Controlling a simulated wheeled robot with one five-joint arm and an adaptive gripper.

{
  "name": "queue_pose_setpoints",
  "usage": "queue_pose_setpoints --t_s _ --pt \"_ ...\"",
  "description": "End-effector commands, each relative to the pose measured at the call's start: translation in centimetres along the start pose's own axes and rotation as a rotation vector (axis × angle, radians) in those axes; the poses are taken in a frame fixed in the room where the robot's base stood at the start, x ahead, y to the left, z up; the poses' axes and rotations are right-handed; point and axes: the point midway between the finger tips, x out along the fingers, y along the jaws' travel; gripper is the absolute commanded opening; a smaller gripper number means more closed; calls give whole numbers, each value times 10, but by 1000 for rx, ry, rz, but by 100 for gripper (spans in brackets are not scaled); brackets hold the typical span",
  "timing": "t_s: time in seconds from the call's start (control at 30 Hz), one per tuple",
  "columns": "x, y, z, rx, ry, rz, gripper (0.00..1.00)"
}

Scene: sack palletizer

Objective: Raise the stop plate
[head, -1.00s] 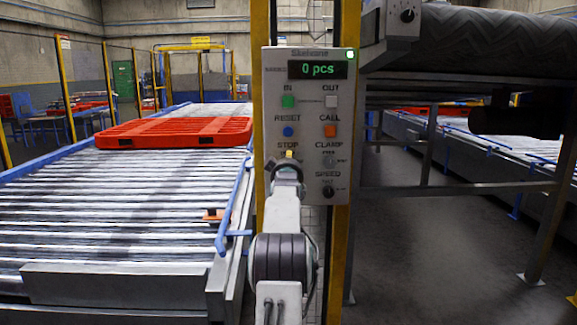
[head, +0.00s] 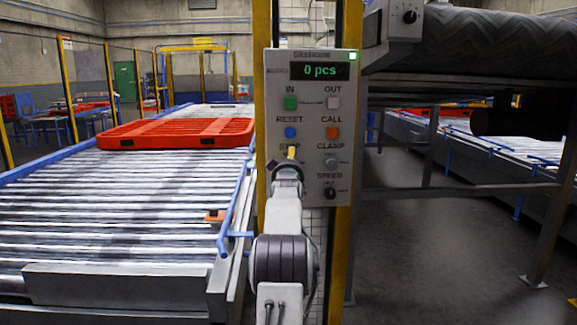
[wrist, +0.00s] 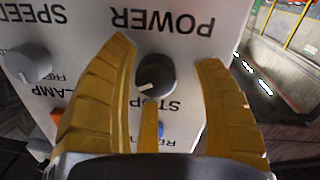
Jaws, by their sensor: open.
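My gripper (wrist: 166,58) is open, with its yellow fingers on either side of the round dark STOP knob (wrist: 157,72) in the wrist view. That view is upside down. The knob's white mark points to the lower left there, and clear gaps show between knob and side fingers.
The CLAMP knob (wrist: 30,64) is beside one finger, and the orange CALL button (head: 333,132) is above it on the panel. A red pallet (head: 175,133) lies on the rollers. Yellow posts (head: 343,240) flank the panel. Open floor (head: 430,250) lies to the right.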

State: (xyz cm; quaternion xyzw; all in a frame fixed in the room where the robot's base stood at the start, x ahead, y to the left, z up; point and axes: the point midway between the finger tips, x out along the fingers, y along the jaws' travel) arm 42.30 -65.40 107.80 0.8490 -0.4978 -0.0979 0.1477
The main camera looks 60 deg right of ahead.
Motion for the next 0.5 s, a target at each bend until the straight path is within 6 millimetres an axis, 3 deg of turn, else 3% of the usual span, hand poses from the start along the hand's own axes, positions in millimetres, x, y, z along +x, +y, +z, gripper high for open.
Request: queue_pose_setpoints --t_s 0.27,0.5 --pt "-6 0 1 0 -4 0 61" --pt "-26 0 1 0 -4 -1 61"
